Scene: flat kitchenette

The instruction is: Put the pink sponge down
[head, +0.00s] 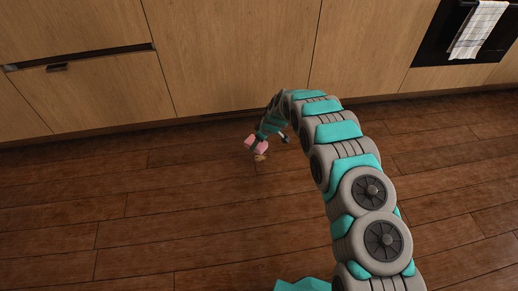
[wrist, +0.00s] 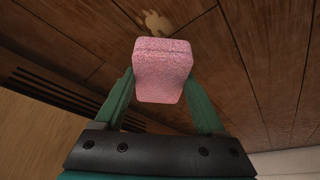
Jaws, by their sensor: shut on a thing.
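The pink sponge (wrist: 162,72) is a speckled block held between the two green fingers of my gripper (wrist: 162,88) in the wrist view. My gripper is shut on it. In the head view the sponge (head: 256,144) shows small at the end of my arm, near the base of the wooden cabinets. The gripper (head: 268,138) there is partly hidden by my own arm. The wooden floor shows behind the sponge; I cannot tell exactly how high the sponge is above it.
A small tan object (wrist: 157,23) lies on the floor (wrist: 215,50) beyond the sponge. It also shows just below the sponge in the head view (head: 260,157). Cabinet fronts (head: 230,60) stand behind, with a dark vent grille (wrist: 60,97) low down. A towel (head: 478,30) hangs on the oven. Floor to the left is clear.

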